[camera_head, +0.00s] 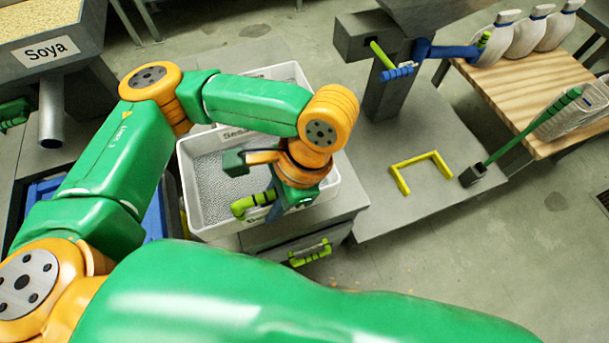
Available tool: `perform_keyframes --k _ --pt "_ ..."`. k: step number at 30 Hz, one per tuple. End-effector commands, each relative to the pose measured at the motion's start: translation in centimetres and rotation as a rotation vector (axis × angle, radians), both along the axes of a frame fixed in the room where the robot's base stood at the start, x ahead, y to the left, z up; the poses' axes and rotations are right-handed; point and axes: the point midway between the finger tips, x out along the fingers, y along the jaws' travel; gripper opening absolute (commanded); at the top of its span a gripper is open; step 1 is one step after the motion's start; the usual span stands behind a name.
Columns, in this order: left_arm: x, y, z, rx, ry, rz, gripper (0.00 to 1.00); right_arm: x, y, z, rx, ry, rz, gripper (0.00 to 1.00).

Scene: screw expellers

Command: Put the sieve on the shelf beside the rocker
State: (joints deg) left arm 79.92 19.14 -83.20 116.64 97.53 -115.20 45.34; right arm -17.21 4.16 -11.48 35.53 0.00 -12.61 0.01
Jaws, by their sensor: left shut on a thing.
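My left gripper (279,207) hangs over the near right part of a white bin (190,190) of small grey grains. It is shut on a yellow-green ribbed handle (247,204). My gripper and wrist hide what the handle belongs to, so I cannot tell whether it is the sieve. No sieve, rocker or shelf beside a rocker can be made out for certain. My right gripper is not in view.
The bin stands on a grey bench with a yellow-green drawer handle (310,253). To the right are a grey platform with a yellow bracket (419,170), a green lever (520,135), and a wooden table (515,80) bearing white sacks (530,35). A Soya hopper (48,50) stands left.

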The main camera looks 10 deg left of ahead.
Motion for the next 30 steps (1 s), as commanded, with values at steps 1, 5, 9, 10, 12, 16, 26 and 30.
perform_keyframes --k 1,5,9,10,12,16,26,30 --pt "1.4 -0.7 -1.0 0.002 0.0 0.005 0.0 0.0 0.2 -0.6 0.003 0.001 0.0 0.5" --pt "4.3 -2.1 -4.5 0.002 0.003 0.002 0.0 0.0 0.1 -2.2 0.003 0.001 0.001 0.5" --pt "6.2 -2.9 -6.4 0.0 0.002 -0.001 0.0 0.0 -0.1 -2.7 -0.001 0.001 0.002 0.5" --pt "6.4 -3.0 -6.6 0.001 0.001 -0.001 0.0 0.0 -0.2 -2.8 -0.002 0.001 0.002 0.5" --pt "6.8 -3.2 -7.0 0.002 -0.001 -0.002 0.0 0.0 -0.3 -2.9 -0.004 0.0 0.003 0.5" --pt "7.0 -3.2 -9.2 0.002 0.001 -0.002 0.0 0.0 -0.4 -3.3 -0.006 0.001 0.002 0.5" --pt "7.0 -3.2 -10.3 0.0 0.0 -0.003 0.22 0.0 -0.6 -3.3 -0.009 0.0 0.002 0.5" --pt "7.0 -3.2 -10.3 0.0 0.0 -0.003 0.49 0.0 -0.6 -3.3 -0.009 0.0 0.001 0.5"
